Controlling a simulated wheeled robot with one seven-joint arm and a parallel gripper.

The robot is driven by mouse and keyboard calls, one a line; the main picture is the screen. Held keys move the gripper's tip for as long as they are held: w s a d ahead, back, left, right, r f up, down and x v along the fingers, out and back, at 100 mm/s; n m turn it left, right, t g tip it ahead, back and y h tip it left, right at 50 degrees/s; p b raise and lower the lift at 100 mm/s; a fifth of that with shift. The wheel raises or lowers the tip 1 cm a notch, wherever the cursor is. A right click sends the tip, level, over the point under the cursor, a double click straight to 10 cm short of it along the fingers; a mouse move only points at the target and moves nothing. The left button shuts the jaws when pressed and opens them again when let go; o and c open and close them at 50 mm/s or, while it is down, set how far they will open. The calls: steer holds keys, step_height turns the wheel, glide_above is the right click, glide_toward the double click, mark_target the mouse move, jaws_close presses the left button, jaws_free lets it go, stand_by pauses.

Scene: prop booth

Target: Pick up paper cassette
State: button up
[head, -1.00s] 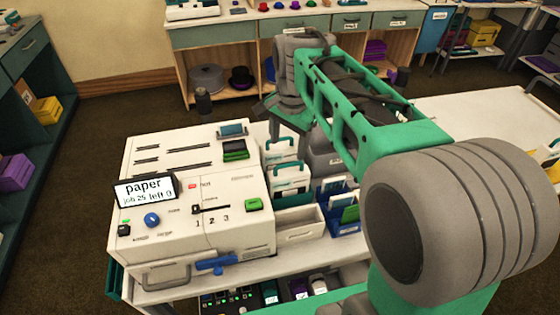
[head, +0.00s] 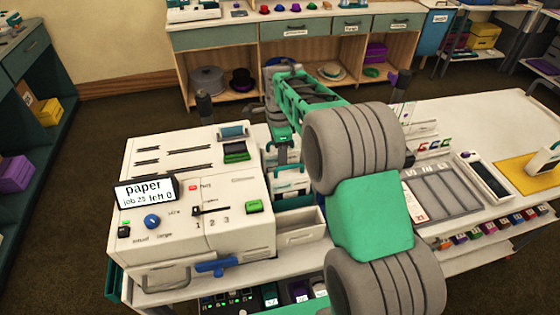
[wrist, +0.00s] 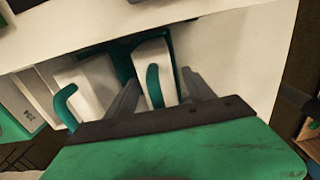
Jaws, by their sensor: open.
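A white paper cassette (wrist: 150,55) with a curved teal handle stands in a teal holder in the wrist view. My gripper (wrist: 160,78) is open, with one finger on each side of that handle; I cannot tell whether either finger touches it. A second white cassette (wrist: 90,84) with a teal handle stands just left of the fingers. In the head view, a white cassette (head: 291,181) with a teal handle shows below my gripper (head: 284,157), partly hidden by my arm. The white printing machine (head: 160,220) stands to the left, its screen (head: 146,191) reading "paper", "job 25 left 0".
A pale open bin (head: 300,228) sits right of the machine. Further right on the table are a grey sectioned tray (head: 440,190) and a yellow mat (head: 528,172). A white box marked "204" (wrist: 28,105) lies left in the wrist view. My arm hides the table's middle.

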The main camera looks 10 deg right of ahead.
jaws_close()
stand_by(0.6)
steer(key=shift+r, duration=0.1)
